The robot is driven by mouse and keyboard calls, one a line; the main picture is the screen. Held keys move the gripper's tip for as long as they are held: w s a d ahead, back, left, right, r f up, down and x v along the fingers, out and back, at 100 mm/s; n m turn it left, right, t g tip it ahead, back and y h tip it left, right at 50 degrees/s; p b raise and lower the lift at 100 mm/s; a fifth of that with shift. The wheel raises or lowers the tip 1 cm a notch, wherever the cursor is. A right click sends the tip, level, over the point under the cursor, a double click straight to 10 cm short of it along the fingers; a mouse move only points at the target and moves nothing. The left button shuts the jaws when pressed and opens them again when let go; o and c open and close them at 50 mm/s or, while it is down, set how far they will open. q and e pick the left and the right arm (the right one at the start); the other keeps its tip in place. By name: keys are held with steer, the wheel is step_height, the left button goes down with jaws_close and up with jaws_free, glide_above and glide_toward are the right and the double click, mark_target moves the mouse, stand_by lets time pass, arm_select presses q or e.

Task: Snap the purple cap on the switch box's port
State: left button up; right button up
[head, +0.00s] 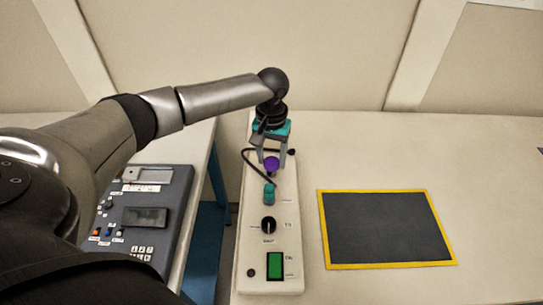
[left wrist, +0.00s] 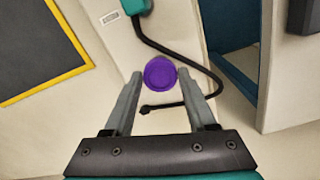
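The switch box (head: 256,215) is a long cream box standing on the table. The purple cap (head: 271,163) is small and round. In the left wrist view the cap (left wrist: 160,73) sits between my left fingertips, with one finger against each side. My left gripper (head: 273,156) points down over the far part of the box and looks shut on the cap; its fingertips also show in the left wrist view (left wrist: 161,75). I cannot tell whether the cap touches the box. The port cannot be made out. My right gripper is not in view.
A teal fitting (head: 269,193) with a looping black cable (left wrist: 203,72), a black knob (head: 268,226) and a green display (head: 275,265) are on the box. A grey device (head: 175,205) stands left, beyond a gap. A yellow-edged dark mat (head: 385,228) lies right.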

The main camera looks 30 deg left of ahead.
arm_select(q)
steer(key=o, duration=0.4)
steer(key=shift+r, duration=0.1)
step_height(320, 180, up, 15)
steer(key=p, duration=0.3)
